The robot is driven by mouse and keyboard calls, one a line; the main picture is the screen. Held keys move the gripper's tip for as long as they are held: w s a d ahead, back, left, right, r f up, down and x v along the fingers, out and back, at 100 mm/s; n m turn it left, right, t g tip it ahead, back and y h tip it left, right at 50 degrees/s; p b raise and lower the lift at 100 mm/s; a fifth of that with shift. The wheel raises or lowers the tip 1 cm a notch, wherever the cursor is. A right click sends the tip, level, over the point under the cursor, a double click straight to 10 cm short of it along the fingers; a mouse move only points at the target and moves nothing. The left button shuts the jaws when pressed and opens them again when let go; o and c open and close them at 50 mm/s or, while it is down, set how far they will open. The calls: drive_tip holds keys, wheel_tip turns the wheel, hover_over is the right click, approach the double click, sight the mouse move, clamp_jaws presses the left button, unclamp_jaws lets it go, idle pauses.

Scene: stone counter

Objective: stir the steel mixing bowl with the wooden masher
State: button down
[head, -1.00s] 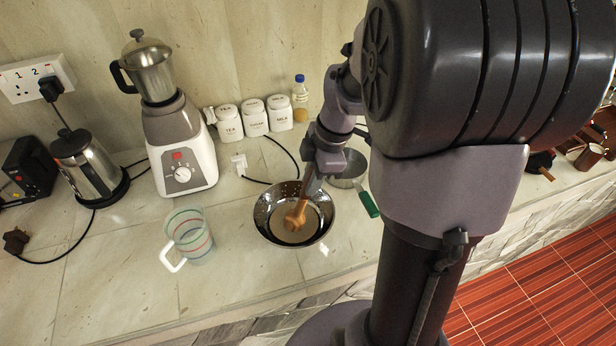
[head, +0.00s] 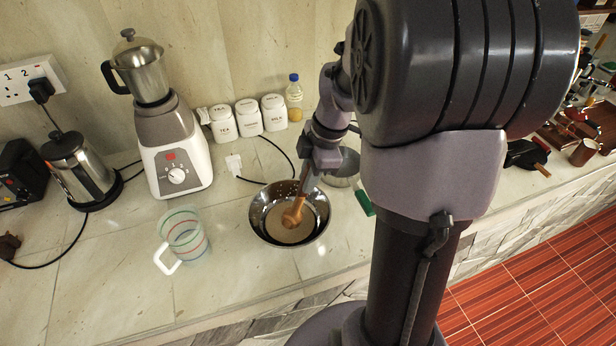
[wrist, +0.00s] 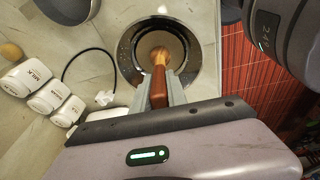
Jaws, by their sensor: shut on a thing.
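The steel mixing bowl (head: 258,212) stands on the stone counter in front of my arm, with a tan, flat-looking content at its bottom. It also shows in the wrist view (wrist: 124,50). The wooden masher (head: 294,211) has its head down inside the bowl, tilted, its handle rising toward my gripper (head: 307,180). In the wrist view my gripper (wrist: 159,92) is shut on the handle of the masher (wrist: 158,70). Whether the masher's head touches the bowl's bottom I cannot tell.
A striped clear jug (head: 185,236) stands left of the bowl. A pan with a green handle (head: 364,203) lies close on its right. A blender (head: 170,140), kettle (head: 82,170) and white canisters (head: 248,117) stand behind. The counter in front of the bowl is clear.

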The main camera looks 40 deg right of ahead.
drive_tip(key=p+v, duration=0.6)
drive_tip(key=v, duration=0.2)
drive_tip(key=shift+r, duration=0.3)
wheel_tip(320, 180, up, 5)
drive_tip(key=p, duration=0.4)
drive_tip(key=shift+r+p, duration=0.1)
drive_tip(key=shift+p, duration=0.25)
drive_tip(key=shift+d, duration=0.1)
